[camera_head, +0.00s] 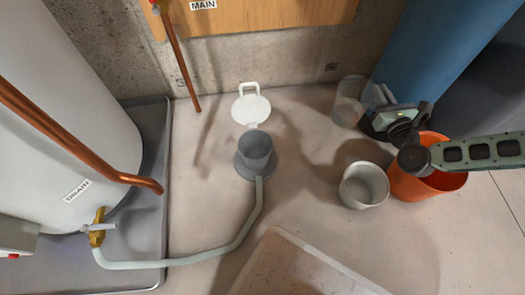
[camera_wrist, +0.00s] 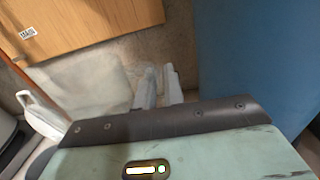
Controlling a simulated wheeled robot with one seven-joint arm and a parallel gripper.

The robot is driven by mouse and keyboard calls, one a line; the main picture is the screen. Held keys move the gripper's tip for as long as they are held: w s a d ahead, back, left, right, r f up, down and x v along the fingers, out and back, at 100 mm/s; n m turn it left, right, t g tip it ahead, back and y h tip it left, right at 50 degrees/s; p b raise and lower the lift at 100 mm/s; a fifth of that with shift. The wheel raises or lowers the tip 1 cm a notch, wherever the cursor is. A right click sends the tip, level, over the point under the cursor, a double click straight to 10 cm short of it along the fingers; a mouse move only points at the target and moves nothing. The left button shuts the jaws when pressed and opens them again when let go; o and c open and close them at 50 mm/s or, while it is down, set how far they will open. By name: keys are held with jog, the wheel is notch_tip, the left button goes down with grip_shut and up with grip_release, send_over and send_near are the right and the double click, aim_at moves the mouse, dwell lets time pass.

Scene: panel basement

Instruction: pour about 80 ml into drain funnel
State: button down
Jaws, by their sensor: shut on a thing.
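The grey drain funnel (camera_head: 256,150) stands on the floor in the middle of the head view, its mouth open upward. Its white lid (camera_head: 251,108) lies back behind it. My gripper (camera_head: 374,97) is at the upper right, shut on a clear beaker (camera_head: 348,103) to the right of the funnel. The beaker looks roughly upright; whether it clears the floor I cannot tell. In the wrist view, the pale fingers (camera_wrist: 158,88) are close together beside the blurred clear beaker (camera_wrist: 90,82). The liquid level in it is not readable.
A white cup (camera_head: 364,187) and an orange bucket (camera_head: 408,186) stand below my gripper. A pale hose (camera_head: 215,257) runs from the white tank's brass valve (camera_head: 97,228) to the funnel. A blue cylinder (camera_head: 430,45) is close behind my gripper. Floor between beaker and funnel is clear.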

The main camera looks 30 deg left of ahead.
jog(key=s+a+f+n+g+y+b, duration=0.1)
jog(key=a+f+b, duration=0.5)
jog(key=a, duration=0.1)
jog(key=s+a+f+n+g+y+b, duration=0.2)
jog(key=a+f+b, duration=0.4)
jog(key=b, duration=0.1)
jog(key=shift+s+a+f, duration=0.25)
jog(key=shift+a+f, duration=0.1)
jog(key=shift+f, duration=0.05)
jog(key=shift+s+r, duration=0.1)
jog(key=shift+s, duration=0.05)
